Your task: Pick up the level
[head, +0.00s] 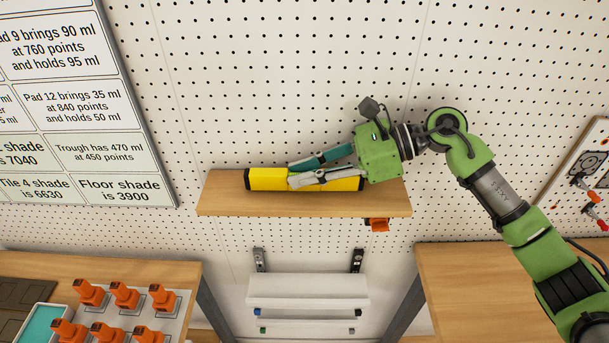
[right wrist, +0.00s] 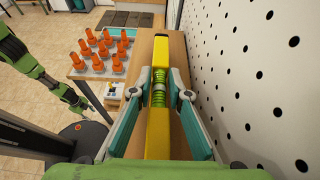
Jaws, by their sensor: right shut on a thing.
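The level is a long yellow bar (head: 265,179) with dark end caps, lying lengthwise along the wooden wall shelf (head: 235,205). In the right wrist view the yellow level (right wrist: 160,55) runs away from the camera, with a green vial near its middle. My right gripper (head: 293,174) is shut on the level, with one finger on each side of it. The fingers also show in the right wrist view (right wrist: 160,96). I cannot tell whether the level still touches the shelf. My left gripper (right wrist: 76,101) shows small at the left of the right wrist view; its fingers are unclear.
The perforated wall (head: 270,80) is close behind the shelf. An orange piece (head: 377,224) sits under the shelf's right end. Another bench (head: 490,285) is at the lower right. A sign panel (head: 75,100) hangs at upper left.

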